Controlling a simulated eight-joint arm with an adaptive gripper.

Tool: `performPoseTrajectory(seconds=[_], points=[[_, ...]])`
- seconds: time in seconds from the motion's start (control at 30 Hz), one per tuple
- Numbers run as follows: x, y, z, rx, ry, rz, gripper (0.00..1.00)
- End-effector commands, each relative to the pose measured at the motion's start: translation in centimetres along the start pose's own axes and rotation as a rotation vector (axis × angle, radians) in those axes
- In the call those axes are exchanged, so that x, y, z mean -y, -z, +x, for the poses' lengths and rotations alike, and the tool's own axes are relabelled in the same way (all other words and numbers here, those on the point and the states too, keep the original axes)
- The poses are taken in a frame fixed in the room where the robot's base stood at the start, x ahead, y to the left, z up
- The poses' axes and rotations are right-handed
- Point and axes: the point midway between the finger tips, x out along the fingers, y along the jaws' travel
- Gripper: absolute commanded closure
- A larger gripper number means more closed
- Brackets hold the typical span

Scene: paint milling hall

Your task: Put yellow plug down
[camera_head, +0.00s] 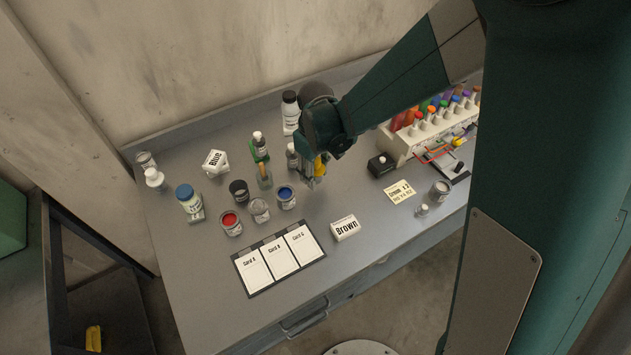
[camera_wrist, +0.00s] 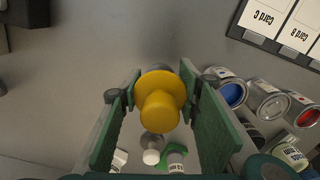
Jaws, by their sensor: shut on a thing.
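The yellow plug (camera_wrist: 160,97) is a round knob with a wider flange behind it. It sits between the two green finger pads of my gripper (camera_wrist: 161,105) in the wrist view, and the gripper is shut on it. In the head view my gripper (camera_head: 314,178) hangs above the table, right of the blue paint can, and a bit of yellow (camera_head: 320,165) shows at its fingers. The plug's underside is hidden, so I cannot tell whether it touches anything.
Left of my gripper stand a blue paint can (camera_head: 286,197), a red one (camera_head: 231,223) and several bottles. A black block (camera_head: 381,165) and tube rack (camera_head: 435,132) stand right. Bare table lies between.

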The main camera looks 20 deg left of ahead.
Motion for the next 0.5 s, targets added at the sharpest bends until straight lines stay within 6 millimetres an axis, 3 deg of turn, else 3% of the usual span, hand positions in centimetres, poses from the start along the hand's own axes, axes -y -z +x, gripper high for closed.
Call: performPoseTrajectory(seconds=[0.5], points=[[0.0,0.0,0.86,0.0,0.0,0.0,0.81]])
